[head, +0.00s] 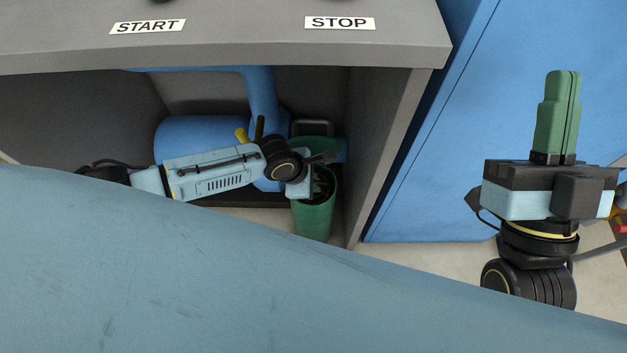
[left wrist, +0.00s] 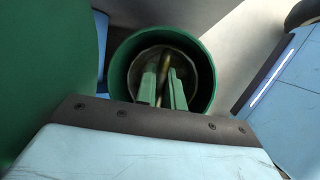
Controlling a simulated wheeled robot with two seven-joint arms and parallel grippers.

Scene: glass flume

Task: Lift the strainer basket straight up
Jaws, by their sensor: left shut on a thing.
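A green cylindrical strainer pot (head: 314,222) stands open-topped under the grey counter. It also shows in the left wrist view (left wrist: 122,70). Inside it is the strainer basket (left wrist: 147,62), a greyish round rim with a brass-coloured bar (left wrist: 165,70) across it. My left gripper (left wrist: 164,80) reaches down into the pot, its green fingers on either side of the bar and shut on it. In the head view my left wrist covers part of the pot's mouth. My right gripper (head: 556,112) points up at the right, its green fingers together and empty.
Blue pipework (head: 262,95) and a blue cylindrical body (head: 190,138) with a yellow handle (head: 241,135) stand beside the pot. A grey side panel (head: 378,150) is close on its right. The counter (head: 230,35), labelled START and STOP, overhangs it.

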